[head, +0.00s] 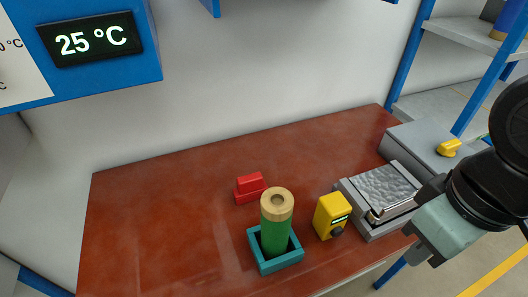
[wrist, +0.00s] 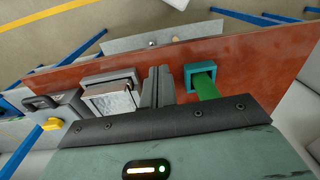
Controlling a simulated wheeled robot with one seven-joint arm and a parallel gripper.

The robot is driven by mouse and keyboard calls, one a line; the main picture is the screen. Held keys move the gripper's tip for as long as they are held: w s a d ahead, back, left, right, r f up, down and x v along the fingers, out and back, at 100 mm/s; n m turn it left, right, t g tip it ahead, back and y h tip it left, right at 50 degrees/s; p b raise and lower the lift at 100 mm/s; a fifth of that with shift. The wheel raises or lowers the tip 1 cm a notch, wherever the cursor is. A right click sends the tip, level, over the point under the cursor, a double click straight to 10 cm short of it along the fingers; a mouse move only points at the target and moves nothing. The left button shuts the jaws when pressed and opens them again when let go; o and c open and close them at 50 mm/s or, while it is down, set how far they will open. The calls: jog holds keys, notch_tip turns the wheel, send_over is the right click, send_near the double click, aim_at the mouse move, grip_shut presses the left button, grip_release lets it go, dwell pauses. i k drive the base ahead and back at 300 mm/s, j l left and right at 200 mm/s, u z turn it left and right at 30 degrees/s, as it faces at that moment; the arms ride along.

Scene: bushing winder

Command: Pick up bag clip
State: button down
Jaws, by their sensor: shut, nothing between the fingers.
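A small red stepped piece (head: 250,188), the only thing here that could be the bag clip, lies on the brown-red bench top (head: 150,215), behind the teal square holder. I cannot make out its details. It is not seen in the wrist view. My gripper (head: 422,250) is at the right, by the bench's front edge, well apart from the red piece. In the wrist view its two dark fingers (wrist: 160,75) are together with nothing between them.
A green cylinder with a tan top (head: 276,220) stands in the teal holder (head: 275,262). A yellow box (head: 332,215) stands beside it. A grey machine with a metal plate (head: 380,187) and a yellow knob (head: 449,147) are at the right. The left bench is clear.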

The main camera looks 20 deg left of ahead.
aim_at(251, 187)
jog(key=i+l+u, duration=0.15)
jog(key=u, duration=1.6)
